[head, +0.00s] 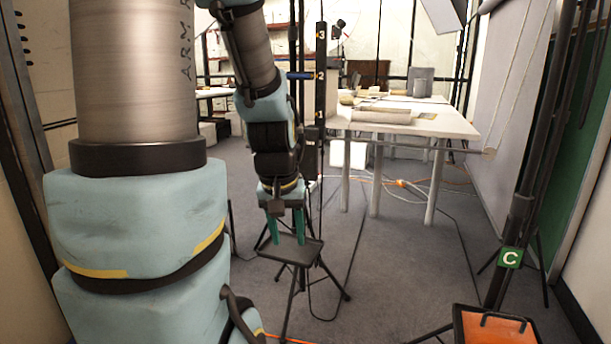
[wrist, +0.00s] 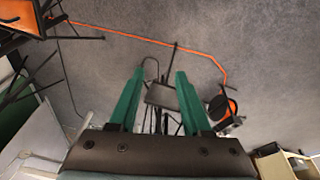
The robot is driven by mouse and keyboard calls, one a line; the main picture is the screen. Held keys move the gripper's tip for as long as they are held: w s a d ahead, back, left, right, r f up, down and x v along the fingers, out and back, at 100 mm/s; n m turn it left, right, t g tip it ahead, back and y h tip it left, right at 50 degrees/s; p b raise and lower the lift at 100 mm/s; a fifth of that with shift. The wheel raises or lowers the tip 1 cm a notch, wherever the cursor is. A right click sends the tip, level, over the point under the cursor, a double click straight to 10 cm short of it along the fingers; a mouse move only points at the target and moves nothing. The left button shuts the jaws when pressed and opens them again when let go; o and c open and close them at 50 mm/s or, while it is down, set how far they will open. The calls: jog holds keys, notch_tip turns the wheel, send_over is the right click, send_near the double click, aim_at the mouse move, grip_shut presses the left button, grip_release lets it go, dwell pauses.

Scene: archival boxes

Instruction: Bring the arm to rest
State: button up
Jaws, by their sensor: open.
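My gripper (head: 286,228) hangs at the end of my arm in the head view, pointing down, with its two green fingers apart. The wrist view also shows my gripper (wrist: 157,82), with the fingers spread and nothing between them. Beyond the fingertips is the small dark top of a tripod stand (head: 292,250), which also shows in the wrist view (wrist: 168,97). In the head view the fingertips overlap the stand's top; I cannot tell whether they touch it.
A white table (head: 450,124) with rolls and boxes stands at the back right. A black pole with a green C sign (head: 510,257) and an orange case (head: 490,328) are at the right. Cables (head: 400,183) cross the grey floor. Open floor lies right of the tripod stand.

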jog(key=s+a+f, duration=0.2)
jog(key=s+a, duration=0.1)
notch_tip(320, 180, up, 27)
jog(key=g+p, duration=0.1)
jog(key=p, duration=2.6)
jog(key=shift+s+r+y, duration=0.15)
jog(key=shift+s+y, duration=0.1)
jog(key=shift+y, duration=0.05)
